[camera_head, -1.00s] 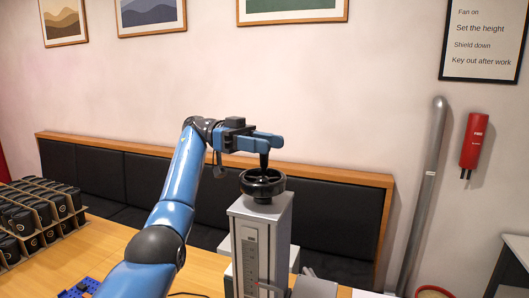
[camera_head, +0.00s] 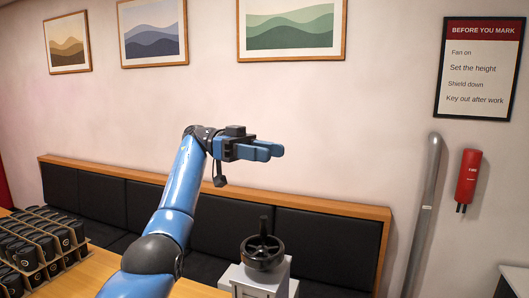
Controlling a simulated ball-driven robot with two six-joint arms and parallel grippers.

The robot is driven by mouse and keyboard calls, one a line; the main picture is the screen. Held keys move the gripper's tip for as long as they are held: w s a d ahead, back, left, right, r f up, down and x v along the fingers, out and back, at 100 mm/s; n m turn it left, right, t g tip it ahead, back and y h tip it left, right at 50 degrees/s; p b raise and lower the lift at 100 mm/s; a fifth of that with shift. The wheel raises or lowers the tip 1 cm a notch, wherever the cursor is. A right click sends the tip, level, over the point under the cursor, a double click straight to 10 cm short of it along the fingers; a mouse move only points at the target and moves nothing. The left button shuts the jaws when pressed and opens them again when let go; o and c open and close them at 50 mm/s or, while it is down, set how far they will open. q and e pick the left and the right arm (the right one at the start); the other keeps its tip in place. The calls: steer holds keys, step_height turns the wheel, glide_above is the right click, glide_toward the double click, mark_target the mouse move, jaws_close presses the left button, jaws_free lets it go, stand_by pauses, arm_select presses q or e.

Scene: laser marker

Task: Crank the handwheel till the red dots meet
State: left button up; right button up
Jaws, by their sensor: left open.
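The black handwheel (camera_head: 262,253) sits on top of the grey column (camera_head: 258,284) at the bottom middle of the head view. Its upright crank handle (camera_head: 264,226) stands at the wheel's far side. My left gripper (camera_head: 273,151) is open and empty, well above the handle and apart from it, its fingers pointing right. The red dots are not visible; the lower part of the machine is out of the picture. My right gripper is not in view.
Racks of black cups (camera_head: 38,240) stand on the wooden table (camera_head: 96,272) at the left. A black padded bench (camera_head: 325,238) runs along the wall. A grey pipe (camera_head: 424,215) and a red extinguisher (camera_head: 468,178) are at the right. The air around my gripper is clear.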

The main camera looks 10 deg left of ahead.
arm_select(q)
step_height(320, 180, up, 3)
steer(key=shift+r+p, duration=0.1)
steer(key=shift+p, duration=0.95)
steer(key=shift+o, duration=0.3)
